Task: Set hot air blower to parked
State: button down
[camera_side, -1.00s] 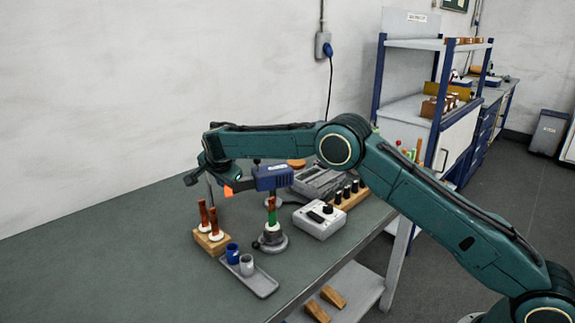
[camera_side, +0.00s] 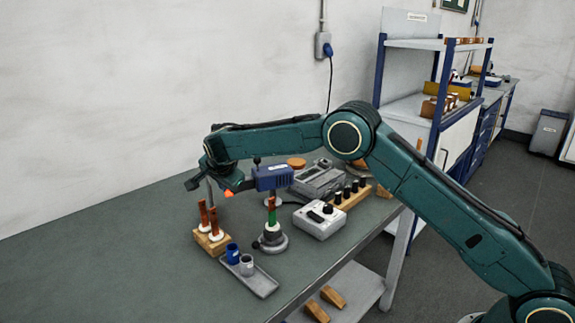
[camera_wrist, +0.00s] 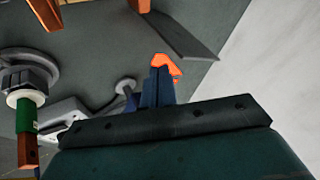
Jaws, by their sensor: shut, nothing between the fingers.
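The hot air blower is a blue box with a pale label (camera_side: 272,177), on a post above the bench in the side view. An orange piece (camera_side: 229,192) shows at its left, close to my wrist. In the wrist view an orange hooked piece (camera_wrist: 167,64) tops a narrow blue part (camera_wrist: 155,90). My gripper (camera_side: 192,182) is at the left end of my arm, left of the blower, shut and empty. The side view does not show clearly whether it touches the orange piece.
A copper and green piece stands on a round grey base (camera_side: 272,242) below the blower. A wooden block (camera_side: 211,243) with copper pieces, a grey tray (camera_side: 256,283) with cups, and a white control box (camera_side: 320,220) are near. The bench's left side (camera_side: 100,260) is clear.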

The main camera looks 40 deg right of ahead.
jog(key=s+a+r, duration=0.4)
jog(key=a+r, duration=0.2)
jog(key=r, duration=0.2)
jog(key=shift+s, duration=0.2)
jog(key=shift+r, duration=0.1)
